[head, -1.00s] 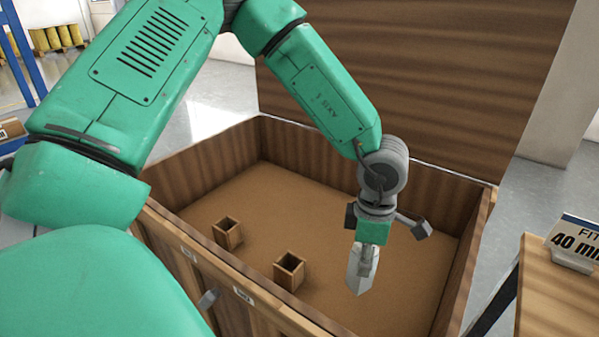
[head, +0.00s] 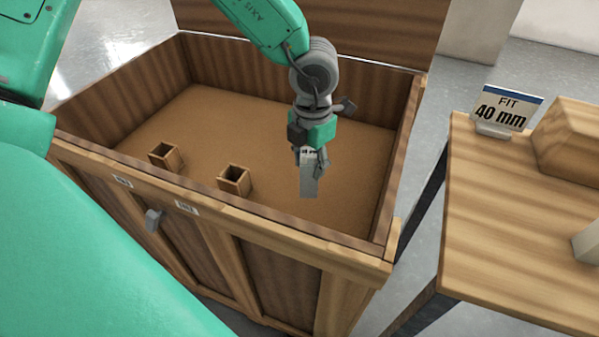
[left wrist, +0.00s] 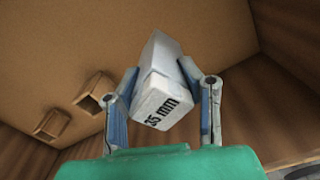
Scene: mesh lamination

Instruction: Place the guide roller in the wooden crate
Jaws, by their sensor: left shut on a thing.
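My left gripper (head: 311,160) is shut on a pale grey-white block-shaped piece, which I take as the guide roller (head: 309,182). In the left wrist view the piece (left wrist: 160,78) sits between the two fingers (left wrist: 160,98), and its near end reads "35 mm". The piece hangs nearly upright in the head view, inside the outline of the open wooden crate (head: 290,228). Its height above the crate floor (head: 230,125) is hard to tell. My right gripper is not in view.
Two small square wooden sockets, a left one (head: 166,156) and a right one (head: 234,181), stand on the crate floor left of the gripper. The crate's raised lid (head: 370,25) is behind. A wooden table (head: 510,220) at right bears a "FIT 40 mm" sign (head: 503,110) and a wooden block (head: 575,140).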

